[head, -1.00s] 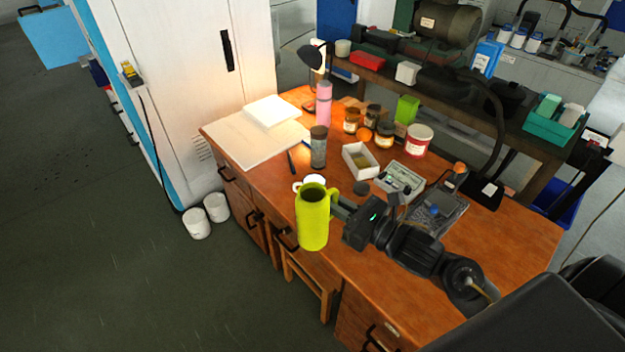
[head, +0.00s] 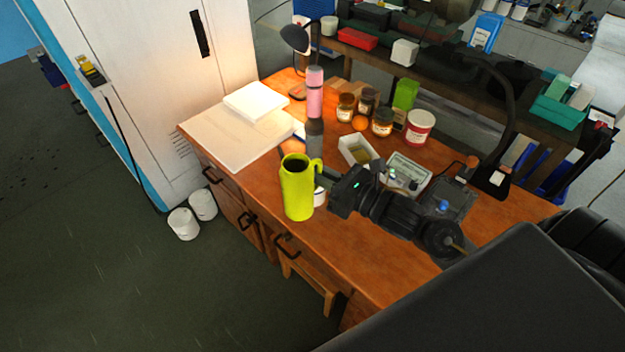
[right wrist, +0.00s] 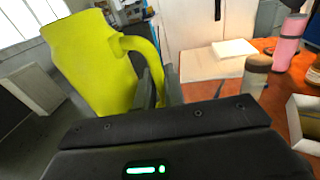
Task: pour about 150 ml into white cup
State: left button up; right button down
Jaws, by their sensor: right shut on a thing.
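A yellow-green jug (head: 297,190) is held up near the front edge of the desk, about upright, its dark open mouth showing in the head view. My right gripper (head: 325,178) is shut on its handle, on the right side of the jug. In the right wrist view the jug (right wrist: 88,62) fills the upper left, with its handle between the fingers (right wrist: 156,85). The white cup (head: 320,196) stands on the desk behind the jug. Only its right part shows; the jug hides the rest, and its contents are not visible. My left gripper is not in view.
A grey cylinder (head: 315,138) and a pink bottle (head: 315,92) stand behind the jug. A white open box (head: 357,152), a meter (head: 408,172) and several jars are to the right. A pale board (head: 225,140) lies at the desk's left end.

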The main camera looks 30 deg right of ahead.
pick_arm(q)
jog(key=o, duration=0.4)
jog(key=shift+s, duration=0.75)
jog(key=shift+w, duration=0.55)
pick_arm(e)
jog(key=w+f+m+t+h, duration=0.1)
jog(key=w+f+m+h, duration=0.1)
jog(key=f, duration=0.7)
jog(key=w+d+f+m+t+h, duration=0.1)
jog(key=w+f+m+h, duration=0.1)
jog(key=w+f, duration=0.3)
notch_tip(320, 180, down, 4)
jog(key=shift+w+d+f+h, duration=0.15)
jog(key=shift+w+h, duration=0.15)
jog(key=shift+h, duration=0.6)
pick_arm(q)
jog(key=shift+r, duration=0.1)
